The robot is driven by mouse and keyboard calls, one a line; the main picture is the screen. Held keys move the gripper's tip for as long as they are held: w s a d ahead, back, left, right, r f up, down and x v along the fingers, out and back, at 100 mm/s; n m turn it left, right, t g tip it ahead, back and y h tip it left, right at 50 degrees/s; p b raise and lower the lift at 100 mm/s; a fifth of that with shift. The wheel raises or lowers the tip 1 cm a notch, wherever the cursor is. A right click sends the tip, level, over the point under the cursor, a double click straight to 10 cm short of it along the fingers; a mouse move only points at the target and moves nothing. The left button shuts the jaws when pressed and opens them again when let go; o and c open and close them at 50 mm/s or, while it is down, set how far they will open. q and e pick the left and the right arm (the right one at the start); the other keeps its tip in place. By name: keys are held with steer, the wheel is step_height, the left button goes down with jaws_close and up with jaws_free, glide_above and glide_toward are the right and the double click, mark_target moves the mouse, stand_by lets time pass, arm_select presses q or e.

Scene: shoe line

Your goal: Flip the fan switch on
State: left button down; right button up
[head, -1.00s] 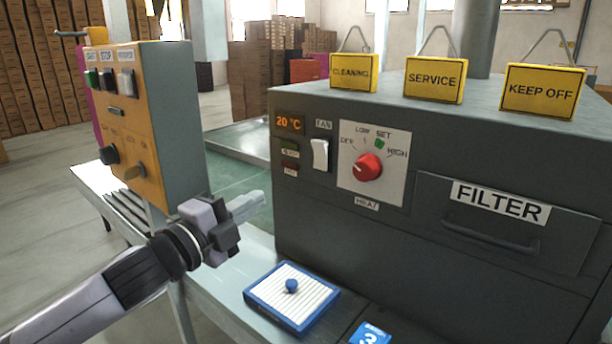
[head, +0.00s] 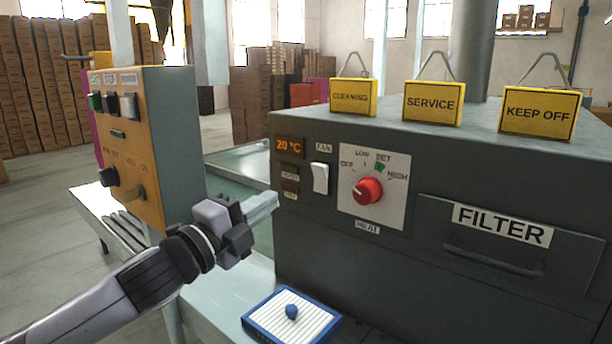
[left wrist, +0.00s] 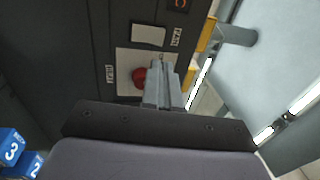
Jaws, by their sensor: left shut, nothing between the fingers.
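The fan switch (head: 320,178) is a white rocker under the FAN label on the front of the dark grey machine (head: 440,290). In the left wrist view the switch (left wrist: 148,34) shows beyond the fingers, near the top. My left gripper (head: 275,200) is shut and empty. In the head view its fingertips are left of and slightly below the switch, apart from it. In the left wrist view its fingers (left wrist: 165,82) partly cover the heat panel beside the red knob (left wrist: 140,77). Which way the rocker is tipped is unclear. My right gripper is not in view.
The red heat knob (head: 367,190) is right of the switch, and the 20 °C display (head: 288,148) is left of it. A yellow control box (head: 132,165) stands left of my left arm. A blue-rimmed tray (head: 250,322) lies on the bench below.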

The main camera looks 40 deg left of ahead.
mark_target(317, 169)
arm_select(q)
steer(key=w, duration=0.3)
steer(key=w+r+p, duration=0.1)
steer(key=w, duration=0.2)
steer(key=w+p, duration=0.1)
steer(key=w, duration=0.2)
steer(key=shift+w+d+r, duration=0.4)
steer(key=shift+w, duration=0.6)
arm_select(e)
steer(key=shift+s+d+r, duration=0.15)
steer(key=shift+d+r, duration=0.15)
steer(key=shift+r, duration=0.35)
arm_select(q)
steer(key=shift+r, duration=0.1)
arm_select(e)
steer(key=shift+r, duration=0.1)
arm_select(q)
steer(key=p, duration=0.1)
steer(key=r+p, duration=0.1)
steer(key=p, duration=0.1)
steer(key=shift+w+d+g+p, duration=0.1)
steer(key=shift+w+g+p, duration=0.15)
steer(key=shift+g+p, duration=0.05)
steer(key=shift+f, duration=0.45)
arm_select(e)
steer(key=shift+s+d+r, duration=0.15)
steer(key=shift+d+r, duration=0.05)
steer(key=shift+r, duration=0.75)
